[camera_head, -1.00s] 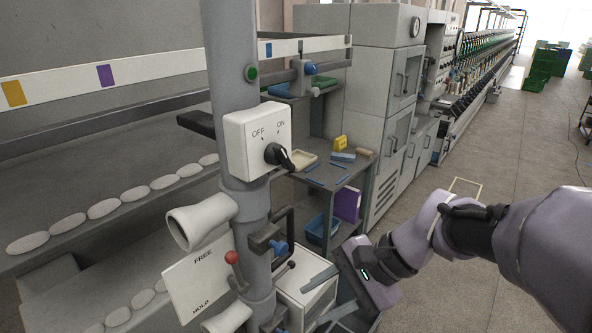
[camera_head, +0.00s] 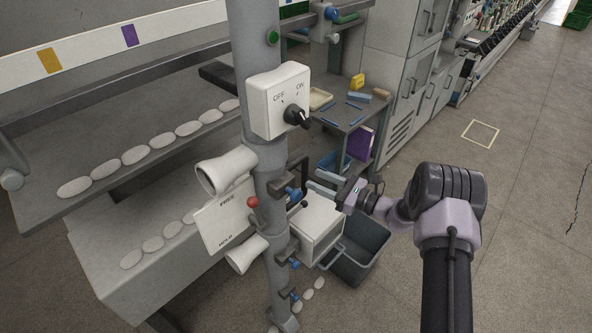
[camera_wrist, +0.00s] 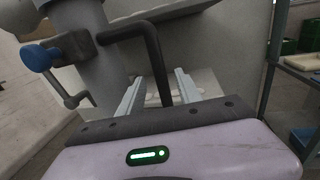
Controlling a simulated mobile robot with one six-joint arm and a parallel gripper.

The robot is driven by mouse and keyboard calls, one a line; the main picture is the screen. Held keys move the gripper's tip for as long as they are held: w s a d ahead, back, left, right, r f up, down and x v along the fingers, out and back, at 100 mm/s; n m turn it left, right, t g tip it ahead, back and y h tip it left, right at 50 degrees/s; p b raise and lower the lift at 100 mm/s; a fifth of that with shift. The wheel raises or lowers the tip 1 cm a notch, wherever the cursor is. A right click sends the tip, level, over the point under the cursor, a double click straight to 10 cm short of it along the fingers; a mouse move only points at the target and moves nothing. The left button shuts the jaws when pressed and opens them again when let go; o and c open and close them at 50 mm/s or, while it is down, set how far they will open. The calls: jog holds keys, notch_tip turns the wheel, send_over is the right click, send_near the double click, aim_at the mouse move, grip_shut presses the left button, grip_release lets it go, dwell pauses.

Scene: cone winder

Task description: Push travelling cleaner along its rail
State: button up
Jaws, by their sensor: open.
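The travelling cleaner seems to be the upright grey duct (camera_head: 262,175) with pale trumpet nozzles (camera_head: 226,170); it also shows in the wrist view (camera_wrist: 88,25). It carries an OFF/ON switch box (camera_head: 272,100) with a black knob and a FREE/HOLD plate (camera_head: 222,220). A red-tipped lever (camera_head: 252,202) stands level with FREE. A black bar handle (camera_head: 293,172) projects from its right side. My gripper (camera_head: 322,190) is open just right of the handle. In the wrist view the handle's downward bar (camera_wrist: 157,70) shows between the open fingers; contact cannot be told.
A white rail-like beam (camera_head: 85,55) with coloured patches runs behind the duct. Grey shelves (camera_head: 100,200) with several white oval pieces lie left. A white box (camera_head: 318,225) and grey bin (camera_head: 360,252) stand below the gripper. The floor at right is clear.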

jog(key=x, duration=0.8)
grip_shut()
dwell(1.1)
